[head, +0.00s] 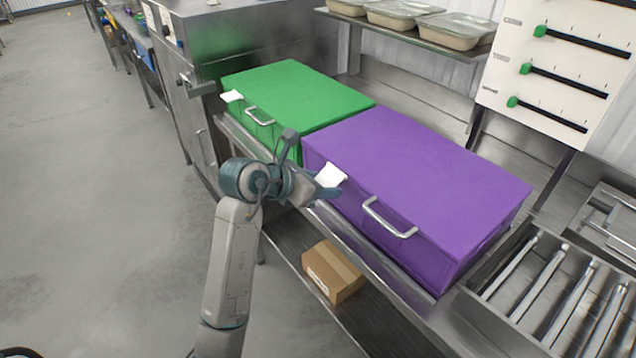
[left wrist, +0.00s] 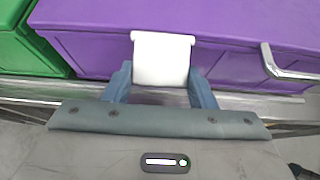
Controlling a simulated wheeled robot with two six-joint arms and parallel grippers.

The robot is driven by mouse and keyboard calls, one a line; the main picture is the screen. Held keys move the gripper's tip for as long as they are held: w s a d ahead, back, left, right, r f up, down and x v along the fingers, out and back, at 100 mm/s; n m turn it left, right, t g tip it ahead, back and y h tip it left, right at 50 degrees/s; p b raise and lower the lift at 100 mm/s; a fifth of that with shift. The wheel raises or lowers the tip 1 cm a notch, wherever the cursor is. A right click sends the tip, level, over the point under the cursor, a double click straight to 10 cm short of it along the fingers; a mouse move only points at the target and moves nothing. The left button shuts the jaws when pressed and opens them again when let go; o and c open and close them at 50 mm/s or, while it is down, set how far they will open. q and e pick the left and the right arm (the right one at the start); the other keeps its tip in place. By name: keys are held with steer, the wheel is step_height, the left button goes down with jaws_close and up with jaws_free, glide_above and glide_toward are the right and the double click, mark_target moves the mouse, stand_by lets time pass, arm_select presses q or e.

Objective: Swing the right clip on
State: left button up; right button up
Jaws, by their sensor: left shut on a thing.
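A purple box (head: 420,170) with a lid and a front handle stands on the steel counter. A white clip (head: 330,175) shows at the left end of its front. My left gripper (head: 326,192) is at this clip and shut on it. In the left wrist view the clip (left wrist: 161,60) is a white plate with a rolled top edge, between the two blue fingers, in front of the purple box (left wrist: 220,25). The clip's lower end is hidden between the fingers. No other clip shows on the purple box. My right gripper is not in view.
A green box (head: 295,92) with its own white clip (head: 232,96) and handle stands left of the purple one. The purple box's metal handle (head: 390,218) juts out right of my gripper. A cardboard box (head: 333,270) sits on the lower shelf. Rollers (head: 540,285) lie at the right.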

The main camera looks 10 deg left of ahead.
arm_select(q)
steer(key=shift+w+d+f, duration=0.35)
steer(key=shift+w, duration=0.1)
steer(key=shift+w+d, duration=0.35)
steer(key=shift+w, duration=0.15)
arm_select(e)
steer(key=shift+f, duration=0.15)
arm_select(q)
steer(key=shift+f, duration=0.1)
steer(key=shift+w+d+b, duration=0.2)
steer(key=shift+d+b, duration=0.05)
steer(key=shift+b, duration=0.3)
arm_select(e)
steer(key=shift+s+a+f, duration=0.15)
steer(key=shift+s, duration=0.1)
